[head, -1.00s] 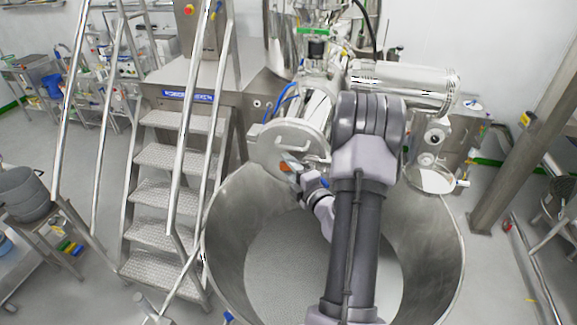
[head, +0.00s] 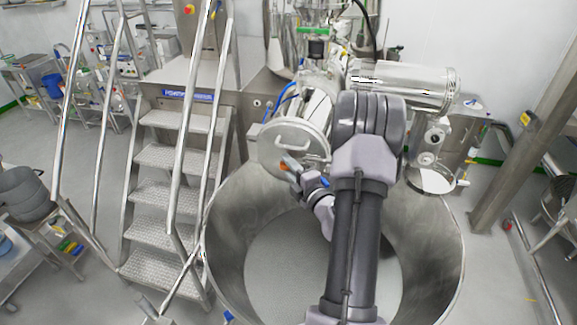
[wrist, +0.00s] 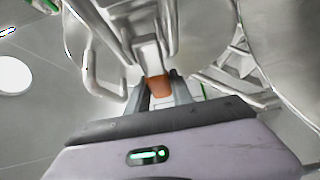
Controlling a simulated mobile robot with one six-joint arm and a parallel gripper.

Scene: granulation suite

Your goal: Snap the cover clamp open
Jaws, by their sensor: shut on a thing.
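The round steel cover (head: 278,136) with its bar handle (head: 290,146) is on the front of the machine, above the large bowl. The cover clamp's orange grip (head: 285,166) shows at the cover's lower edge. My gripper (head: 289,170) reaches it from the lower right. In the wrist view my gripper (wrist: 160,92) is shut on the clamp's orange part (wrist: 158,88), held between the two fingers. A metal piece of the clamp (wrist: 147,52) rises just beyond it. The bent handle (wrist: 118,92) is close on the left. My arm hides part of the machine.
The open steel bowl (head: 225,240) surrounds the space below my arm. Steel steps (head: 165,190) with rails stand to the left. A horizontal steel cylinder (head: 405,82) is at upper right, and a post (head: 505,180) stands farther right.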

